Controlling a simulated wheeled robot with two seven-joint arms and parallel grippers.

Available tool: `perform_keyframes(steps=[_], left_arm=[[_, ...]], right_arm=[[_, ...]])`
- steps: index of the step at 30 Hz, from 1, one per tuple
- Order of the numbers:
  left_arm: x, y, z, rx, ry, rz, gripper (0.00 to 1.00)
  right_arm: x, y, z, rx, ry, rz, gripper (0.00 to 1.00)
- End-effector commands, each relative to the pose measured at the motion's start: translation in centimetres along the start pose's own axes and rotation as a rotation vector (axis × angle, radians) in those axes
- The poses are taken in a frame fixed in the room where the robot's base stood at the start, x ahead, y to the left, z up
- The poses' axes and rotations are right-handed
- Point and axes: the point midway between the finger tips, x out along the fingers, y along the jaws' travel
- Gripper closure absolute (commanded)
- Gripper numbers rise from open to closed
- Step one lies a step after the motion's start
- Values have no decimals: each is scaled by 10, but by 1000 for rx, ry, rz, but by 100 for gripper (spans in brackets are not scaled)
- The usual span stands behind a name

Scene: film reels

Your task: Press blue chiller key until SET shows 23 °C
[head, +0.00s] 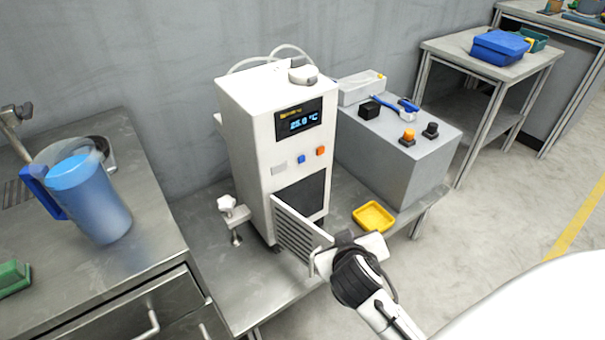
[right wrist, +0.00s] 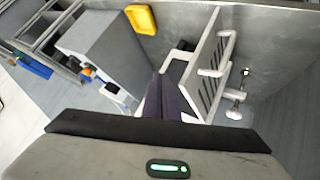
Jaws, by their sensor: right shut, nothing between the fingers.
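The white chiller (head: 266,140) stands upright on a metal bench in the head view. Its dark display (head: 300,121) reads about 25.0 °C in blue, under a small yellow label too small to read. The blue key (head: 301,159) sits below the display, left of an orange key (head: 320,151). A slatted front door (head: 297,232) stands swung open below them. My right gripper (right wrist: 166,98) is shut and empty, beside the door and low in front of the chiller. In the head view its fingertips are hard to make out. My left gripper is not in view.
A yellow tray (head: 373,216) lies right of the chiller, by a grey box (head: 395,150) with an orange and a black knob. A blue pitcher (head: 90,195) stands on the left counter. The open door's handle (right wrist: 216,60) juts out near my right gripper.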

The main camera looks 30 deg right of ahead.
Motion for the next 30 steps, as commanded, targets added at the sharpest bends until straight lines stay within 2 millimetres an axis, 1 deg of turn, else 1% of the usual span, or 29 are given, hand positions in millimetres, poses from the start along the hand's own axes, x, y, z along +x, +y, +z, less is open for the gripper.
perform_keyframes(steps=[1, 3, 6, 9, 12, 23, 27, 30], left_arm=[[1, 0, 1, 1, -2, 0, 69], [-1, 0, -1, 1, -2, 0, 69], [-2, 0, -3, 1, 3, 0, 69], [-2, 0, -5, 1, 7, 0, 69], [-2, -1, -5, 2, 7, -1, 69], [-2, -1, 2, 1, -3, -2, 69], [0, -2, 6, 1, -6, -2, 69], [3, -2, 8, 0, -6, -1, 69]], right_arm=[[11, 4, -22, 18, 61, 56, 100], [21, 9, -52, 24, 150, 114, 100], [28, 9, -83, 21, 252, 162, 100], [31, 8, -101, 16, 310, 184, 100], [32, 8, -106, 11, 330, 192, 100], [33, 7, -108, 11, 331, 191, 100], [40, 2, -115, 11, 332, 190, 100], [47, -2, -124, 12, 333, 190, 100]])
